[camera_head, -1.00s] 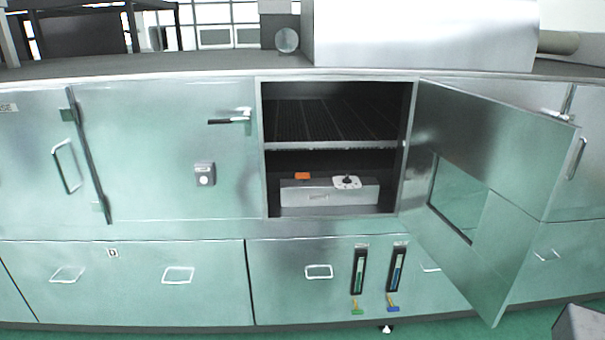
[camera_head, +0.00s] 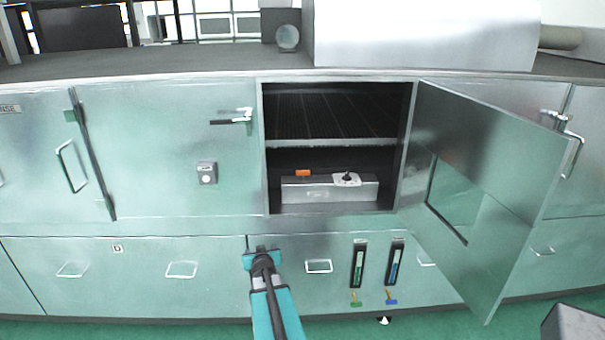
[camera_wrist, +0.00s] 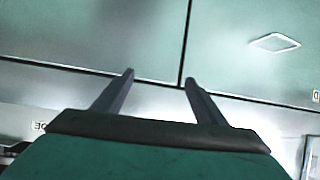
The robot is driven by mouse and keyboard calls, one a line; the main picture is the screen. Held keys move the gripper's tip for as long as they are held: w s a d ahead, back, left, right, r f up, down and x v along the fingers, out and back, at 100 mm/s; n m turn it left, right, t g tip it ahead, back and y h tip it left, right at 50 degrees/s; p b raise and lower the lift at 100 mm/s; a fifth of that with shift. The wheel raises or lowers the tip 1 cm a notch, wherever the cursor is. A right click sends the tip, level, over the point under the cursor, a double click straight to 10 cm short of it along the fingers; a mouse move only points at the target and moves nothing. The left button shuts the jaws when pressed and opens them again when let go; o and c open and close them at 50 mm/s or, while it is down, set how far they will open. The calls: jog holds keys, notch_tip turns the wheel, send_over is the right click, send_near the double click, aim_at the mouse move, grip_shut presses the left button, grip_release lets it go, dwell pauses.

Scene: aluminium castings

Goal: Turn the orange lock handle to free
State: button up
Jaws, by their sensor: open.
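An orange piece (camera_head: 303,173), which looks like the lock handle, sits on the top left of a grey metal box (camera_head: 330,193) inside the open cabinet. It is small here, and its exact turn cannot be told. My gripper (camera_head: 262,249) is in front of the lower drawers, below and to the left of the box and outside the cabinet. In the wrist view its two fingers (camera_wrist: 158,77) are apart with nothing between them. The wrist view shows metal panels, a seam and a drawer handle (camera_wrist: 274,42), not the orange piece.
The cabinet door (camera_head: 480,180) stands open to the right. A shelf (camera_head: 331,143) crosses the cabinet above the box. A white plate with a dark knob (camera_head: 346,178) is on the box's right. A black lever handle (camera_head: 228,122) juts from the closed door at left.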

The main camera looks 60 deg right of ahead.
jog(key=s+d+r+m+t+h+p, duration=0.1)
jog(key=s+d+r+h, duration=0.25)
jog(key=d+r, duration=0.85)
jog(key=t+h, duration=0.1)
jog(key=h, duration=0.1)
send_near(303, 171)
jog(key=v, duration=0.3)
jog(key=shift+s+a+f+m+p, duration=0.15)
jog(key=shift+f+m+p, duration=0.1)
jog(key=shift+m+p, duration=0.15)
jog(key=shift+p+x, duration=1.8)
jog(key=shift+x, duration=5.15)
jog(key=shift+r, duration=0.15)
